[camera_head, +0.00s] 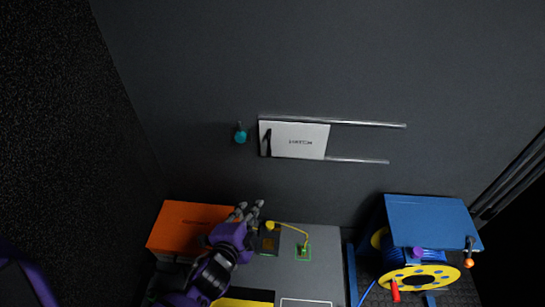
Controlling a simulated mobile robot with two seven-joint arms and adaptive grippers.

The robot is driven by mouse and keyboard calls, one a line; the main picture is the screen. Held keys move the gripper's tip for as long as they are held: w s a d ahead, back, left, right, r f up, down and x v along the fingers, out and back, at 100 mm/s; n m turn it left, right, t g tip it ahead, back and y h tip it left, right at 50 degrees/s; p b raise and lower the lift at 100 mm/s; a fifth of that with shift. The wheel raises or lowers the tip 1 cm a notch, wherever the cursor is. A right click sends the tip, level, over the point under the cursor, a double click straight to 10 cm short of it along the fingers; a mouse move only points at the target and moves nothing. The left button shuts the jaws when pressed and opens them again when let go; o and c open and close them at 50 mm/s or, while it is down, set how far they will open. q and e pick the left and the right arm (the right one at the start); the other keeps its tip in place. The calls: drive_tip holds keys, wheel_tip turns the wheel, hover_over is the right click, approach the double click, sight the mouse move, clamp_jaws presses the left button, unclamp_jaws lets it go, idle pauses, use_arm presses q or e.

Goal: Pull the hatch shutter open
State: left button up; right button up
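The hatch shutter (303,141) is a white panel with dark lettering on the dark wall. It sits at the left end of two horizontal metal rails and has a dark upright handle (267,142) near its left edge. The upper rail (370,123) and lower rail (360,160) run on to the right past it, with bare dark surface between them. My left gripper (250,205) is below and left of the shutter, apart from it, near the orange box. Its two fingers are spread with nothing visible between them. My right gripper is out of view.
A teal knob (241,136) sticks out of the wall left of the shutter. An orange box (185,225) stands at lower left, beside a grey worktop (325,270) with a yellow cable (290,228). A blue-topped cable reel (425,220) stands at lower right.

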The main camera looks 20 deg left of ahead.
sight(269, 156)
use_arm(q)
drive_tip(key=w+r+m+t+b, duration=0.1)
drive_tip(key=w+r+m, duration=0.1)
drive_tip(key=w+m, duration=0.5)
drive_tip(key=w+a+r+m+t+b, duration=0.1)
drive_tip(key=w+r+m+b, duration=0.1)
drive_tip(key=w+m, duration=0.5)
drive_tip(key=w+a+r+m+t+b, duration=0.1)
drive_tip(key=w+r+m+t, duration=0.1)
drive_tip(key=w+m, duration=0.4)
drive_tip(key=shift+w+r+m+y+b, duration=0.15)
drive_tip(key=shift+w+r+m+b, duration=0.05)
drive_tip(key=shift+m, duration=0.5)
drive_tip(key=shift+w+r+m+y+b, duration=0.15)
drive_tip(key=shift+w+r+m+b, duration=0.05)
drive_tip(key=shift+m, duration=0.5)
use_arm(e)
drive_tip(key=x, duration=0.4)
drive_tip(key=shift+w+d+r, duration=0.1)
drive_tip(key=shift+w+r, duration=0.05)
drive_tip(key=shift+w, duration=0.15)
use_arm(q)
clamp_jaws()
